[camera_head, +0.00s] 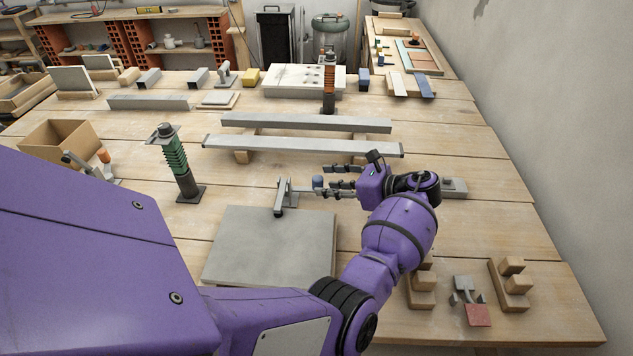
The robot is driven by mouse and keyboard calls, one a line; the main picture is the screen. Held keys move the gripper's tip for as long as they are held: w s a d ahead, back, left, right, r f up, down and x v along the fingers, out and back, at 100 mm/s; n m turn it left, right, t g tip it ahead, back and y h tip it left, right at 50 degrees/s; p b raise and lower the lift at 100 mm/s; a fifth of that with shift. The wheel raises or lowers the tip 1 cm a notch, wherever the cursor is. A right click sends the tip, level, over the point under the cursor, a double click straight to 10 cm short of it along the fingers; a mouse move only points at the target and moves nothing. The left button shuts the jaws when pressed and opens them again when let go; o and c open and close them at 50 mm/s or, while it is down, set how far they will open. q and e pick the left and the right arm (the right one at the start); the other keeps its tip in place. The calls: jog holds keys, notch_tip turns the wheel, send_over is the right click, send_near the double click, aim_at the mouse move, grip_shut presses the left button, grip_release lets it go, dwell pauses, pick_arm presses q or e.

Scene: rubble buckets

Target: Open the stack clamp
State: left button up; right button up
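A small grey metal clamp (282,199), which looks like the stack clamp, stands at the back edge of a flat grey slab (270,246) in the middle of the bench. A thin metal arm reaches right from it, with a small blue-grey knob (318,182) near it. My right gripper is not in view.
Behind the clamp, two long grey bars (303,146) lie across wooden blocks. A green spring post (175,165) and an open cardboard box (58,142) stand to the left. Wooden blocks (512,284) and a red-tipped metal part (477,314) lie front right. A wall bounds the right.

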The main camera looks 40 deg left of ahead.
aim_at(322, 184)
pick_arm(q)
jog(key=x, duration=0.4)
jog(key=shift+a+f, duration=0.1)
jog(key=shift+a, duration=0.05)
grip_shut()
